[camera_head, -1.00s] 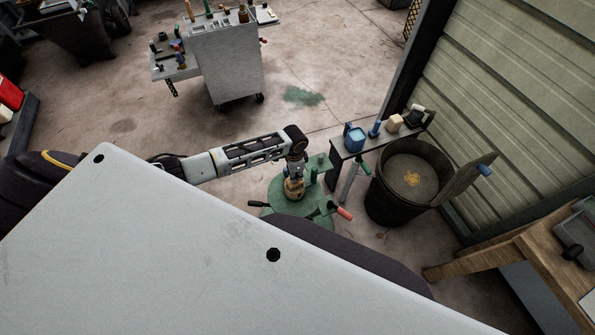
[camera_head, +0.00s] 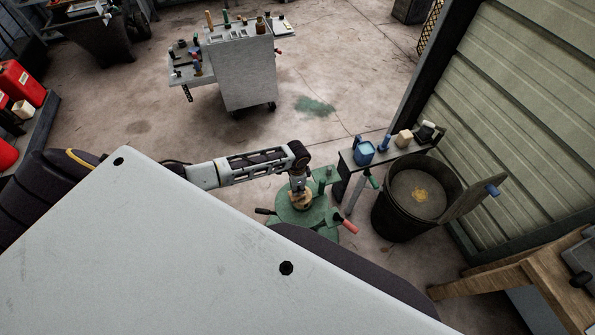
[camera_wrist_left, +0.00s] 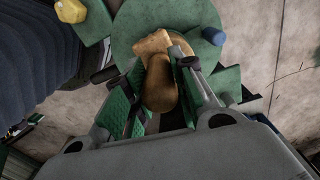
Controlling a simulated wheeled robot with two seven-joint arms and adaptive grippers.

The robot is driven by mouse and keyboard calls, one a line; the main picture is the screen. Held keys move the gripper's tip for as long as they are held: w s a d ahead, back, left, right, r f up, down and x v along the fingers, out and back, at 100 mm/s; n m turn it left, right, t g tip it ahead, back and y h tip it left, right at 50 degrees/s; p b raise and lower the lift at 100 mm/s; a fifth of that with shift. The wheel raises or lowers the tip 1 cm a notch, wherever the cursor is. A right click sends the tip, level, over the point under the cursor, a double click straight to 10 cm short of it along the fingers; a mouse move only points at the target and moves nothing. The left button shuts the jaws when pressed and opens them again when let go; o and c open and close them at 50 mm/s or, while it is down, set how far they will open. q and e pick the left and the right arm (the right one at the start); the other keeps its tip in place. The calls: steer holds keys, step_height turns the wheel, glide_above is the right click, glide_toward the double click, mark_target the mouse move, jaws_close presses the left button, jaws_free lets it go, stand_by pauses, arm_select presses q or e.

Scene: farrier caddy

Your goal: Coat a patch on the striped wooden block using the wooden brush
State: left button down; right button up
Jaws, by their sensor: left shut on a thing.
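My left gripper (camera_head: 299,184) reaches in from the left over a round green stand (camera_head: 322,216). In the left wrist view the gripper (camera_wrist_left: 160,88) is shut on a brown, rounded wooden piece (camera_wrist_left: 160,92), which looks like the wooden brush. Beyond it, a lighter tan wooden piece (camera_wrist_left: 152,42) shows against the green stand top (camera_wrist_left: 130,25). I cannot tell whether this is part of the brush or the striped wooden block, and no stripes or bristles can be made out. In the head view, tan wood (camera_head: 300,202) shows just under the gripper. My right gripper is not in view.
A narrow bench (camera_head: 349,162) with a blue container (camera_head: 363,152) and small items stands right of the stand. A black bin (camera_head: 380,205) is beside it. Red-tipped (camera_head: 348,226) and black (camera_head: 265,211) handles stick out from the stand. A grey cart (camera_head: 246,75) is at the back.

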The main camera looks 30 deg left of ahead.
arm_select(q)
steer(key=shift+w+d, duration=0.15)
steer(key=shift+w+d+f+b, duration=0.1)
steer(key=shift+w+d+b, duration=0.45)
steer(key=shift+w+d, duration=0.3)
steer(key=shift+w+d+f+b, duration=0.1)
steer(key=shift+w+d+b, duration=0.45)
steer(key=shift+w, duration=0.4)
steer(key=shift+r, duration=0.1)
steer(key=shift+r, duration=0.1)
steer(key=shift+r+p, duration=0.75)
steer(key=shift+p, duration=0.35)
steer(key=shift+w, duration=0.1)
steer(key=shift+r+p, duration=1)
steer(key=shift+r, duration=1.45)
